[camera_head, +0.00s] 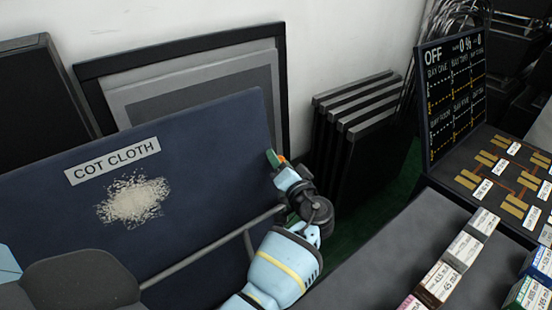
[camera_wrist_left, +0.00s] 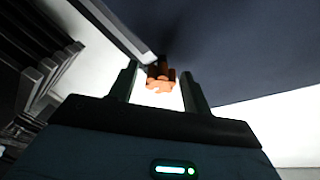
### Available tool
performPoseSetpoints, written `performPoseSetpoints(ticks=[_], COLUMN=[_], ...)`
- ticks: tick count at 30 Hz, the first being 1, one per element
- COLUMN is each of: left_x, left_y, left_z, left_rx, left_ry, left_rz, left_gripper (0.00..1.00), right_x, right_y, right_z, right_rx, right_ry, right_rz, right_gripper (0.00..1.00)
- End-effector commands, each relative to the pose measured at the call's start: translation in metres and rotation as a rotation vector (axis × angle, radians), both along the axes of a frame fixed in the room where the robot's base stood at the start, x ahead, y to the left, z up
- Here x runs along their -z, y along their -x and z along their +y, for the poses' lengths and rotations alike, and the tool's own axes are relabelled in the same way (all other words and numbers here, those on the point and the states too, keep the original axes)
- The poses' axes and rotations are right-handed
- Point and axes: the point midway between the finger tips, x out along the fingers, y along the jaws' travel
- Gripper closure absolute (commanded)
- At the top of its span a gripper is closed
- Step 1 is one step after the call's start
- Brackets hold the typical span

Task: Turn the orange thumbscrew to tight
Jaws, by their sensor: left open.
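The orange thumbscrew (camera_wrist_left: 160,78) shows in the left wrist view, at the edge of a dark panel. In the head view only a small orange patch (camera_head: 281,158) shows by the right edge of the COT CLOTH board (camera_head: 215,150); my gripper hides most of it. My left gripper (camera_wrist_left: 158,84) is open. Its two fingers stand on either side of the thumbscrew with gaps visible. I cannot tell how far the screw is turned. My left gripper (camera_head: 277,160) is small and partly hidden in the head view. My right gripper is not in view.
A pale granular patch (camera_head: 133,201) lies on the board. Dark upright panels (camera_head: 356,112) stand behind my gripper. A grey table with labelled boxes (camera_head: 463,249) and a black display reading OFF (camera_head: 453,98) are at right.

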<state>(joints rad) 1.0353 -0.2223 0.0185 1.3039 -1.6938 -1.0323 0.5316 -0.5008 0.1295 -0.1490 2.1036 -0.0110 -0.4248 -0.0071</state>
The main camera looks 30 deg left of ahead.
Motion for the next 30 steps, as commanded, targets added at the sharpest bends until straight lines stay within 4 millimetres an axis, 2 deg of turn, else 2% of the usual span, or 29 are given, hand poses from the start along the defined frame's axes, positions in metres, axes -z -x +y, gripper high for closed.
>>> performPoseSetpoints(ticks=[11, 21, 30], left_x=[0.0000, 0.0001, -0.0011], left_y=[-0.0001, -0.0001, 0.0000], left_z=[-0.0018, -0.0015, -0.0011], left_rx=[0.001, 0.001, 0.008], left_ry=[0.001, 0.001, -0.012], left_rz=[0.000, 0.000, 0.036], left_gripper=[0.53, 0.96, 0.96], right_x=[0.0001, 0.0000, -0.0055], right_y=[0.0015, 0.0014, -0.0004], right_z=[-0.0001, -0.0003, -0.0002], right_rx=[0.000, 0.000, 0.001], right_ry=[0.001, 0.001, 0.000], right_rz=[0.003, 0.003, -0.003], right_gripper=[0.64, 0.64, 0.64])
